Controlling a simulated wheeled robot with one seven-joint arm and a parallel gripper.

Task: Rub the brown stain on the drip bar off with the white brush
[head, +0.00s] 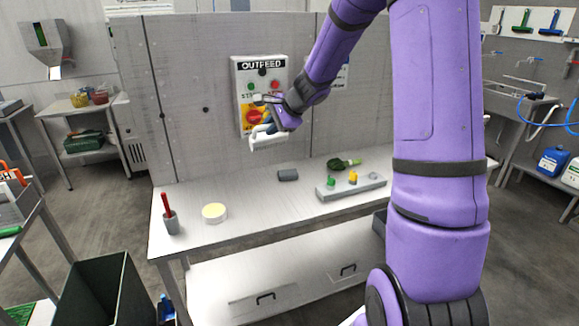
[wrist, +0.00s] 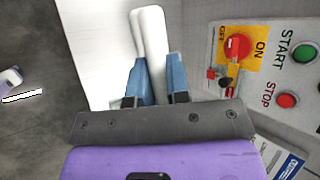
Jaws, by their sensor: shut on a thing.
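My gripper (head: 270,124) is raised above the table in front of the outfeed panel. It is shut on the white brush (head: 268,139), which hangs clear of the tabletop. In the wrist view the brush (wrist: 149,35) lies between the blue fingers of my gripper (wrist: 157,65) and extends past their tips. Its bristles cannot be made out. I cannot pick out the drip bar or a brown stain for certain in either view.
The white table (head: 250,207) carries a cup (head: 171,224) with a red handle, a pale yellow round thing (head: 214,211), a small grey block (head: 288,175) and a grey strip (head: 365,190) with coloured knobs. The control panel (head: 243,72) is close behind my gripper.

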